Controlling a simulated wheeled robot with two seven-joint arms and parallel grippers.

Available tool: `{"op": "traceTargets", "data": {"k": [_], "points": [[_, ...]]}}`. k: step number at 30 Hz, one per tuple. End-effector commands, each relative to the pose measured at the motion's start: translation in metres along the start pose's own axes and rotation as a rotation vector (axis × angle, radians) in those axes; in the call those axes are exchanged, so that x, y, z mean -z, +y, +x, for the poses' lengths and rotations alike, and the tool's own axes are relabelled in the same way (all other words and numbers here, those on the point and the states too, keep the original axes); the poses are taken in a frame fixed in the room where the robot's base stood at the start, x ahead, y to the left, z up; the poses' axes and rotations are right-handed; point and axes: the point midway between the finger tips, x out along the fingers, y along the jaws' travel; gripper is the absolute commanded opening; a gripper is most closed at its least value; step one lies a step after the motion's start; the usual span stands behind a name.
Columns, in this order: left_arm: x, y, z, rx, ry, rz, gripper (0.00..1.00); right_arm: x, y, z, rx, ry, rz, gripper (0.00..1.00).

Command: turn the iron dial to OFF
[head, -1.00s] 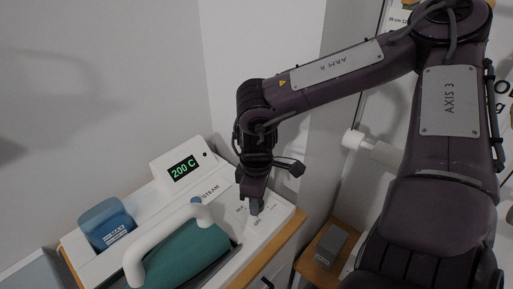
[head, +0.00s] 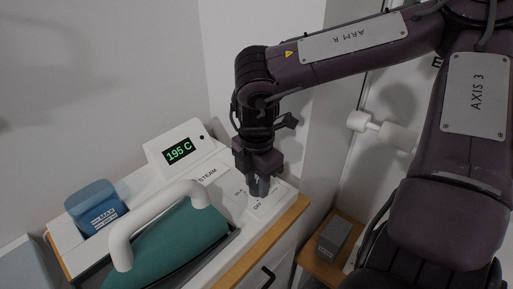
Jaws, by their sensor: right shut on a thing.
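The iron station (head: 225,187) is a white unit on the counter. Its display (head: 179,151) reads 195 C in green. A teal iron (head: 178,243) with a white handle (head: 153,208) rests on it. A word STEAM is printed beside the display, and OFF is printed near the right end. My right gripper (head: 262,190) points down over the right end of the station, just behind the OFF label, and is shut on the dial. The dial itself is mostly hidden by the fingers, so its setting cannot be read. My left gripper is not in view.
A blue translucent tank (head: 95,205) marked MAX stands at the station's left. A grey box (head: 334,237) sits on a low wooden surface (head: 317,266) at the right. The wall is close behind the station. A white door knob (head: 358,121) shows at the right.

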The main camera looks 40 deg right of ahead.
Motion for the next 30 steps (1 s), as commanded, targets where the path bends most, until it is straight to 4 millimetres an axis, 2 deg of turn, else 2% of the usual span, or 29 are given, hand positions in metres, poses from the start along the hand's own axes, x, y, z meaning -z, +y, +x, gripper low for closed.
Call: {"op": "traceTargets", "data": {"k": [12, 30], "points": [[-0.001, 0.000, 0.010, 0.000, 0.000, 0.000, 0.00, -0.001, 0.001, 0.000, -0.003, -0.003, -0.396, 0.09], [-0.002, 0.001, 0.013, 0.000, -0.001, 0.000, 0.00, -0.001, 0.001, -0.001, -0.002, -0.004, -0.965, 0.09]]}}
